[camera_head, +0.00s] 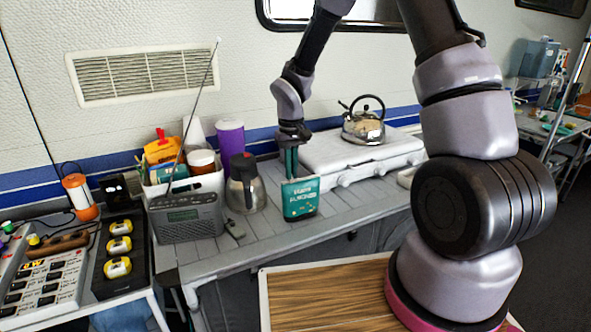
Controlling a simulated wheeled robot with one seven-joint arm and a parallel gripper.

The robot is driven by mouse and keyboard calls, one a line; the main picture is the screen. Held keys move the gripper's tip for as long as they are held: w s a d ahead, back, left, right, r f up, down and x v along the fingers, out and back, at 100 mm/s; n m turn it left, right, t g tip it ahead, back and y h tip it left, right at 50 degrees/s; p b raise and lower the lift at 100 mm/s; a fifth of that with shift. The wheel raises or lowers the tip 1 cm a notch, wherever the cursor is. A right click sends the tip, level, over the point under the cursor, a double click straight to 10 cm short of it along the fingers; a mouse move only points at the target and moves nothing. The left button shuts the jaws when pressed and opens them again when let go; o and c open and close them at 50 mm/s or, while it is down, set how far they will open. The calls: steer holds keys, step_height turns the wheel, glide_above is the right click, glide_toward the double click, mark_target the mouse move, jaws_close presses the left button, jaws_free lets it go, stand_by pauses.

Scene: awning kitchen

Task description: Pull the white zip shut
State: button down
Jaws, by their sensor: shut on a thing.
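A teal packet (300,199) with pale lettering stands upright near the front edge of the slatted table. My gripper (291,174) points straight down at its top left edge. The fingers are close together and shut at that edge. The white zip cannot be made out at this size; the fingers cover part of the packet's top.
A grey radio (187,217) with a long aerial, a steel flask (245,187) and a purple tumbler (230,143) stand left of the packet. A white stove (350,155) bearing a kettle (363,127) is behind right. The table's front is mostly clear.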

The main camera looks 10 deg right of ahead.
steer(key=c, duration=1)
jaws_free()
step_height(320, 180, up, 11)
steer(key=shift+f, duration=0.1)
